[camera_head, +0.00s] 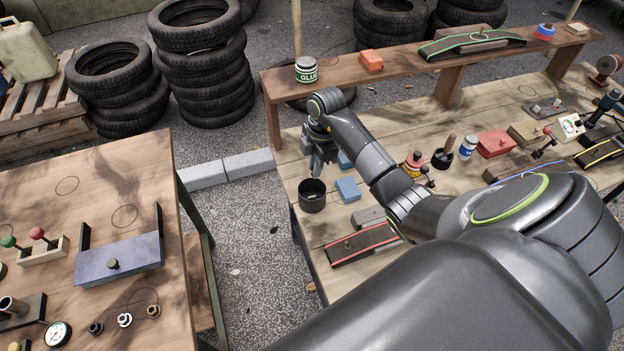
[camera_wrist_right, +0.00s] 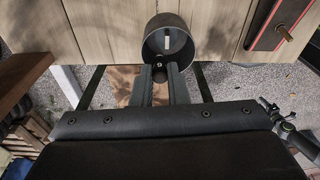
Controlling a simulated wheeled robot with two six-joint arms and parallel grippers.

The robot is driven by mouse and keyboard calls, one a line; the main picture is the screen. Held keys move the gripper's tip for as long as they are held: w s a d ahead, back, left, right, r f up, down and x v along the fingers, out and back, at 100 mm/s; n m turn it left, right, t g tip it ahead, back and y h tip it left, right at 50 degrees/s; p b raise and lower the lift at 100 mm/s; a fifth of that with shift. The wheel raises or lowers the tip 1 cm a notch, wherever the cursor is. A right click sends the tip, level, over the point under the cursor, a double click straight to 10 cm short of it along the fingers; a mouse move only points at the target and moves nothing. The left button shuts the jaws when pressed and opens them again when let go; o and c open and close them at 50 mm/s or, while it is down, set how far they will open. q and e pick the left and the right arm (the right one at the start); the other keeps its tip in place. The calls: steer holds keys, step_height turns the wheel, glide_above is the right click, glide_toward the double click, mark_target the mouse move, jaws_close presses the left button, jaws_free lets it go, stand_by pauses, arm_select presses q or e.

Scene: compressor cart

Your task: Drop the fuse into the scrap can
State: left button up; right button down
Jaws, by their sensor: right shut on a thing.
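The scrap can is a dark open-topped can (camera_head: 312,202) near the left edge of the right-hand wooden table. In the right wrist view the can (camera_wrist_right: 150,26) lies just beyond my fingertips, and a small pale piece shows inside it. My right gripper (camera_head: 318,168) points down, just above and behind the can's rim in the head view. It is shut on a small dark thing, which I take to be the fuse (camera_wrist_right: 160,72), between the fingertips in the right wrist view. In the head view the fuse cannot be made out. My left gripper is not in view.
A blue block (camera_head: 348,190) sits right beside the can. A red-and-black tray (camera_head: 362,245) lies nearer me. A raised shelf (camera_head: 410,56) carries a glue jar (camera_head: 306,70) behind my arm. A gap separates this table from the left one (camera_head: 110,185).

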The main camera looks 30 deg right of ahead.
steer(key=shift+f+b, duration=1.7)
steer(key=shift+f, duration=0.5)
steer(key=c, duration=1.3)
jaws_free()
steer(key=shift+c, duration=0.2)
steer(key=shift+r, duration=0.1)
step_height(320, 180, up, 17)
steer(key=d+p, duration=0.2)
steer(key=p, duration=0.7)
steer(key=shift+s, duration=0.15)
